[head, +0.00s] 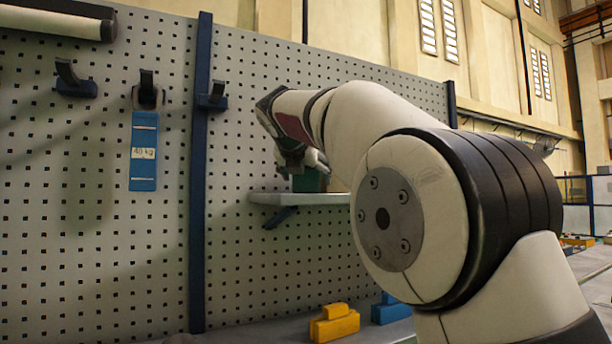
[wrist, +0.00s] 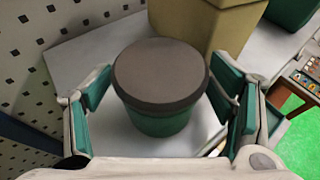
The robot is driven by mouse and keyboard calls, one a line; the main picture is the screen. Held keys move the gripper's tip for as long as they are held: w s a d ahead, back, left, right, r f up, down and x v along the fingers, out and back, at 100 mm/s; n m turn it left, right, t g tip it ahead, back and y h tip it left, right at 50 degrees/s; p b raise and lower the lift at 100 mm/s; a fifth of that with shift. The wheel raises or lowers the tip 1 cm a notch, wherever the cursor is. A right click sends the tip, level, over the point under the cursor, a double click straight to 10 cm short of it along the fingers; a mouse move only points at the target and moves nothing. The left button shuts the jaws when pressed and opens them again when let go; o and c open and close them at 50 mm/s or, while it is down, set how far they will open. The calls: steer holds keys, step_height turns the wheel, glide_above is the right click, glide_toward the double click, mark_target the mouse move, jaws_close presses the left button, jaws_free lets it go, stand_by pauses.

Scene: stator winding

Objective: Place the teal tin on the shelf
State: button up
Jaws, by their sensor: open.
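The teal tin (wrist: 160,120) has a dark grey-brown round lid and stands upright on the pale shelf (wrist: 75,50) in the wrist view. My gripper (wrist: 165,88) is open, with one teal-padded finger on each side of the tin. A gap shows between the tin and each finger. In the head view the shelf (head: 330,199) juts from the pegboard. A green patch of the tin (head: 309,182) shows above it, mostly hidden behind my gripper (head: 299,163).
On the shelf, a tan container (wrist: 210,25) stands right behind the tin, and a dark green one (wrist: 290,10) is farther right. The pegboard (head: 100,240) is close on the left, with hooks and a blue tag (head: 143,170). Yellow (head: 335,323) and blue (head: 390,310) blocks lie below.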

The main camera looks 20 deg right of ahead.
steer(key=b+v, duration=0.1)
steer(key=v, duration=1.1)
steer(key=shift+d+r, duration=0.1)
steer(key=s+d+f+m+g+y, duration=0.2)
steer(key=s+f+m+g+y, duration=0.1)
steer(key=s+f+m, duration=1.2)
steer(key=s+d+f+m+g+y, duration=0.1)
steer(key=s+f+m+g+y, duration=0.2)
steer(key=s+f+m, duration=1.2)
steer(key=s+f, duration=0.3)
steer(key=f, duration=0.6)
steer(key=shift+d+f+m+g, duration=0.2)
steer(key=shift+d+m+g, duration=0.1)
steer(key=shift+d, duration=0.1)
steer(key=shift+f, duration=0.1)
